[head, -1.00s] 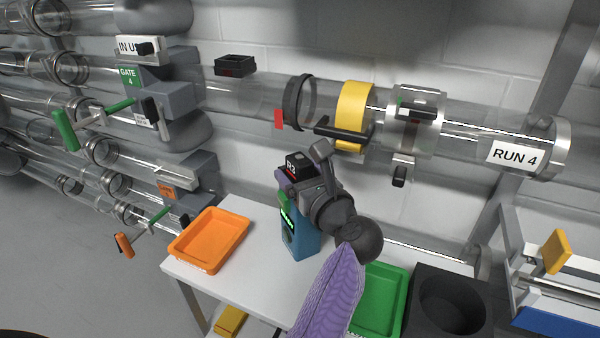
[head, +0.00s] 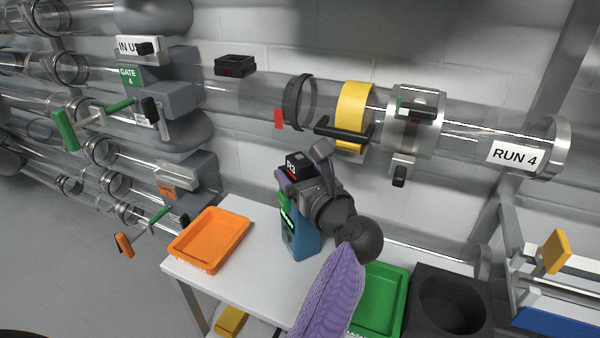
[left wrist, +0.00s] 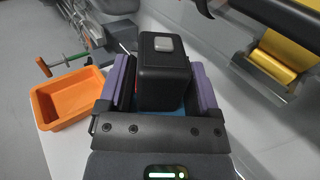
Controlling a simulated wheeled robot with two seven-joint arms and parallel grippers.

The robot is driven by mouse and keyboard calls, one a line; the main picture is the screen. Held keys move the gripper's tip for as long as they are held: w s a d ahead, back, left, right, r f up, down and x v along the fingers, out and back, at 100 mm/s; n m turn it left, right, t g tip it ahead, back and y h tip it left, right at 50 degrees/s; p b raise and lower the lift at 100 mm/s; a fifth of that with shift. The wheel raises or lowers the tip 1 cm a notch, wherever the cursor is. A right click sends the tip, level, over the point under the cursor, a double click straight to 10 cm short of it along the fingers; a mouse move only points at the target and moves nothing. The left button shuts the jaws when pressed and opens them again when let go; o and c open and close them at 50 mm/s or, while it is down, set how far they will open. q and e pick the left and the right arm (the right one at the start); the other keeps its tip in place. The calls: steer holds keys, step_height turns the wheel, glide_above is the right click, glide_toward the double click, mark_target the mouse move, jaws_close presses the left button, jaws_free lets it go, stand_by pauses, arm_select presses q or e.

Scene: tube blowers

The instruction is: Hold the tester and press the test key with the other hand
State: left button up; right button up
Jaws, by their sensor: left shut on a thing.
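My left gripper (head: 299,188), on the purple-sleeved arm, is shut on the tester (head: 301,243). The tester has a blue lower body, a small green display strip and a black top with white lettering, and stands roughly upright at the white table. I cannot tell whether its base touches the table. In the left wrist view the tester's black top (left wrist: 163,80) sits between the purple finger pads. A grey square test key (left wrist: 163,44) shows on that top, uncovered. My right gripper is in neither view.
An orange tray (head: 210,267) stands on the white table (head: 255,287) left of the tester. A green tray (head: 376,325) and a black holder (head: 478,297) are at the right. Clear tubes with a yellow band (head: 353,103) and a black handle (head: 340,133) run behind, close above the gripper.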

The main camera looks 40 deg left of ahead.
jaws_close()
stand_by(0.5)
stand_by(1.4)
